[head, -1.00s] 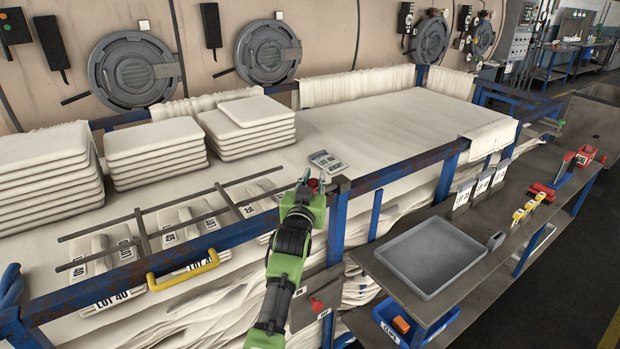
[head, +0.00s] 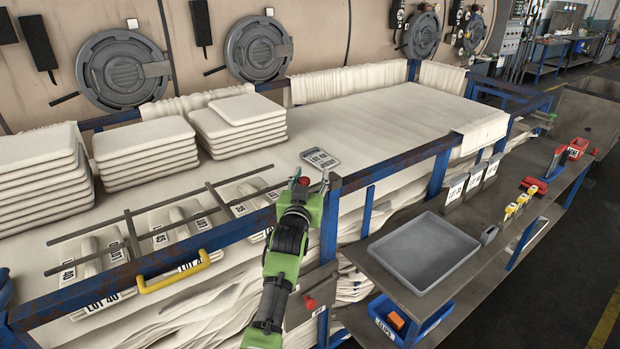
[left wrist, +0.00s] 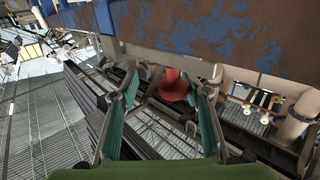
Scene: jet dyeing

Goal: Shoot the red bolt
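A red bolt head (head: 303,181) shows at the tip of my left gripper (head: 302,184), beside the blue rail's corner post. In the left wrist view, the red bolt (left wrist: 174,86) is a red stem with a wider round end. It lies between the two teal-lined fingers of my left gripper (left wrist: 172,88), nearer the right finger. The fingers are apart, with a gap on the left side of the bolt. I cannot tell whether the right finger touches it. A second red part (head: 310,302) sits on a grey plate below the rail. My right gripper is not in view.
The rusty blue rail (head: 400,160) runs beside the arm. A tag (head: 320,158) lies on the white cloth behind the gripper. A yellow handle (head: 172,276) is on the rail at left. A grey tray (head: 420,255) stands on the bench at right, above a blue clip bin (head: 388,328).

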